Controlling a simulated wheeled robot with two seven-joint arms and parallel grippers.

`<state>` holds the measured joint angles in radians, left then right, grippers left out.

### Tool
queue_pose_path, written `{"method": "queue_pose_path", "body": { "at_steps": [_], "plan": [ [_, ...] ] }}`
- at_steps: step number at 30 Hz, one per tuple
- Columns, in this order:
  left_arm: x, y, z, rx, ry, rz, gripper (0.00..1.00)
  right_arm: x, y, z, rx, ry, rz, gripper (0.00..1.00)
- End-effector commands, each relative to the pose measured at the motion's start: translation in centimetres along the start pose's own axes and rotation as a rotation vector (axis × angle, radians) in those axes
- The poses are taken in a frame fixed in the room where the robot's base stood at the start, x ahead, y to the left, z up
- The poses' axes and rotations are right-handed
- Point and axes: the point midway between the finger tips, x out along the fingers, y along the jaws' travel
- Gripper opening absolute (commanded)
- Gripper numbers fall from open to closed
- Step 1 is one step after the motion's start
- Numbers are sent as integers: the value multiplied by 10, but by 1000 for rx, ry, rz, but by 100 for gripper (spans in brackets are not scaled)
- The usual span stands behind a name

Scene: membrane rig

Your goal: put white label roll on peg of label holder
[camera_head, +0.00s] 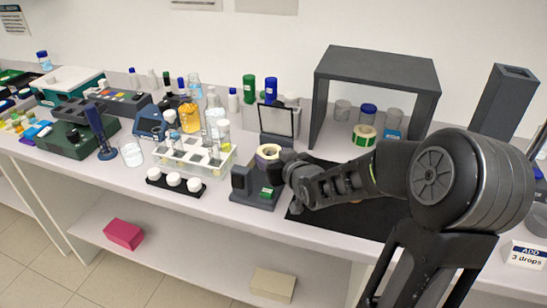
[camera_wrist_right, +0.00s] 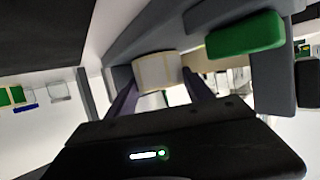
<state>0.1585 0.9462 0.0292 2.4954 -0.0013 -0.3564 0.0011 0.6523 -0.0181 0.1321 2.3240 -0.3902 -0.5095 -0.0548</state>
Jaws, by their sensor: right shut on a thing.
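The white label roll (camera_head: 267,152) is held at the back of the label holder (camera_head: 258,202), a grey stand with a green block. In the right wrist view the roll (camera_wrist_right: 158,72) sits between the two fingers of my right gripper (camera_wrist_right: 160,88), which is shut on it. The holder's grey frame (camera_wrist_right: 150,40) and green block (camera_wrist_right: 245,36) are close beside the roll there. In the head view my right gripper (camera_head: 280,162) reaches in from the right. The peg is hidden, so I cannot tell whether the roll is around it or beside it. My left gripper is not in view.
A dark grey open shelf (camera_head: 375,62) stands behind, with a green-labelled roll (camera_head: 364,135) and jars. A rack of bottles (camera_head: 190,160) and a black strip with white caps (camera_head: 174,180) stand left of the holder. A black mat (camera_head: 350,218) lies under my right arm.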

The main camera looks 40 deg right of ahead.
Motion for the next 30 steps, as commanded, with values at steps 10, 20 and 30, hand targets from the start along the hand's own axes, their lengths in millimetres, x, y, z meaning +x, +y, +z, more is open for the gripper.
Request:
{"method": "queue_pose_path", "body": {
  "at_steps": [10, 20, 30],
  "plan": [
    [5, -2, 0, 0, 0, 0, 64, 1, 0, 3, 0, 1, 0, 61],
    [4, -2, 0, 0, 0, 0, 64, 1, 0, 3, 0, 0, 0, 86],
    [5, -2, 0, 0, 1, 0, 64, -4, 0, 3, -1, 0, 0, 86]
  ]
}}
